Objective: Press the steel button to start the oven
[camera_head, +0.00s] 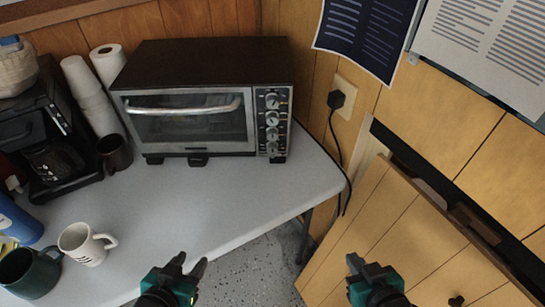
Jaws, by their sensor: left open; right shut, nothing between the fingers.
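The toaster oven (200,65) stands at the back of the grey table, with a black top, a glass door and a steel handle (185,106). Its door is shut. The control panel (272,120) on its right front carries several round steel controls in a column. The lowest one (272,147) is small, and I cannot tell for sure whether it is the button. My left gripper (191,261) is open and empty near the table's front edge, well in front of the oven. My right gripper (354,262) is shut and empty, right of the table and apart from the oven.
The table (190,205) is clear between oven and front edge. A white mug (84,245), a dark green mug (29,272), a brown mug (115,153), stacked cups (90,98) and a coffee maker (55,140) stand left. A black cord (338,150) hangs right of the oven.

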